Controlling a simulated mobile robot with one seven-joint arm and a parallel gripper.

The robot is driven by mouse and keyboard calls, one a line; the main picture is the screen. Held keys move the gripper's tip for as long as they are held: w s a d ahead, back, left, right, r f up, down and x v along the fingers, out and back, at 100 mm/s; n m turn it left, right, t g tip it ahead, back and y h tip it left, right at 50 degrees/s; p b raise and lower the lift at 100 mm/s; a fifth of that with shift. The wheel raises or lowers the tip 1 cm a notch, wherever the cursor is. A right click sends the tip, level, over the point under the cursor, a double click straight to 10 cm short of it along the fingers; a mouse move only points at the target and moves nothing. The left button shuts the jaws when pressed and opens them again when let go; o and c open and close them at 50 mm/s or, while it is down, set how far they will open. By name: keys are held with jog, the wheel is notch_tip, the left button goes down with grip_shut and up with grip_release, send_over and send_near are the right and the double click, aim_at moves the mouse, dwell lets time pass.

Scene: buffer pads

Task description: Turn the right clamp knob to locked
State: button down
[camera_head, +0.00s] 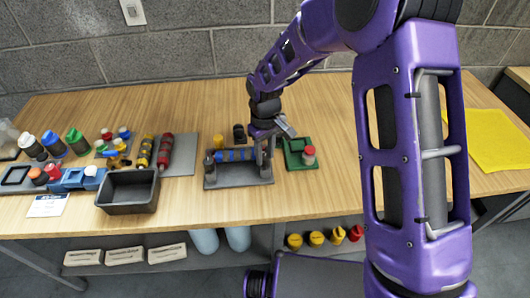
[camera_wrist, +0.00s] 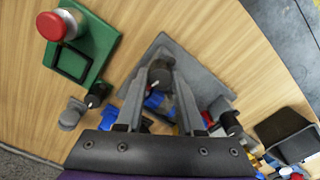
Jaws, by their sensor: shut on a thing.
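The grey fixture (camera_head: 240,180) stands on the table with a blue roller (camera_head: 234,155) lying across it. My gripper (camera_head: 266,148) is at the fixture's right end, pointing down. In the wrist view my gripper (camera_wrist: 160,76) has its two fingers closed around a dark round knob (camera_wrist: 160,72), the right clamp knob. The fingers hide its sides, and I cannot tell which way it is turned. The left clamp (camera_head: 209,158) stands at the other end of the fixture; a dark knob there shows in the wrist view (camera_wrist: 229,121).
A green box (camera_head: 298,160) with a red button (camera_head: 309,151) stands close right of the fixture. A small black item (camera_head: 239,132) is behind it. A dark tray (camera_head: 128,205) and several bottles lie left. A yellow sheet (camera_head: 495,140) lies far right. The table's front is clear.

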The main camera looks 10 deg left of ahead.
aim_at(265, 156)
jog(key=shift+n, duration=1.2)
jog(key=c, duration=0.5)
grip_release()
notch_tip(265, 156, up, 18)
jog(key=shift+f+p, duration=0.25)
jog(key=shift+p, duration=0.4)
